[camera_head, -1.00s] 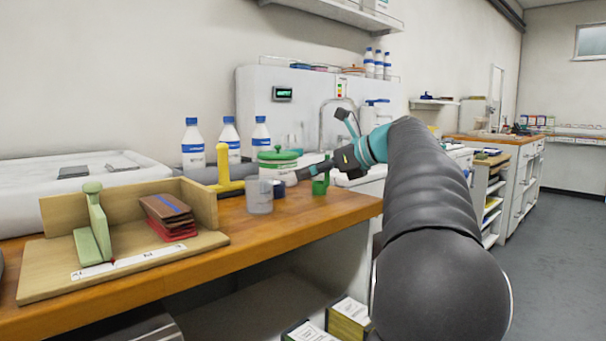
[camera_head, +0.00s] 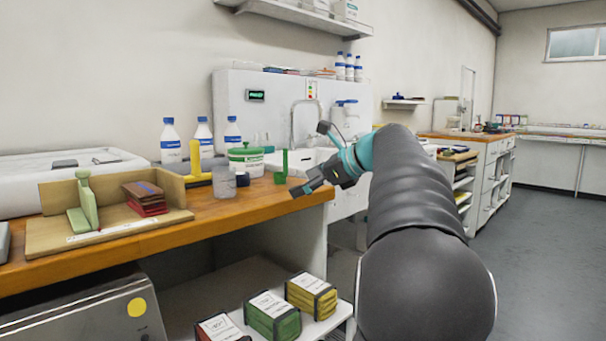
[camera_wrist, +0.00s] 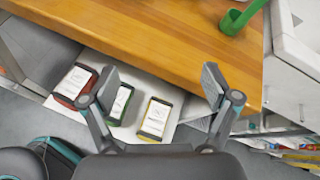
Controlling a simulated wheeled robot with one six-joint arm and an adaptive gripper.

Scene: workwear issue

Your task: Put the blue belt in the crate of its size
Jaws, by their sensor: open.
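Three labelled crates stand on that shelf: red (camera_head: 238,337), green (camera_head: 288,326) and yellow (camera_head: 325,303). In the wrist view the red (camera_wrist: 68,101), green (camera_wrist: 117,110) and yellow (camera_wrist: 152,134) crates lie below my fingers. Their size marks are too small to read. I cannot make out the blue belt for certain; a small dark blue round thing (camera_head: 243,179) stands on the bench.
The bench top (camera_head: 240,212) holds a wooden fixture (camera_head: 120,232) with a reddish stack (camera_head: 146,200), a grey cup (camera_head: 224,184), a green-lidded tub (camera_head: 247,160), a green holder (camera_head: 281,168) and several bottles. Open floor (camera_head: 545,240) lies to the right.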

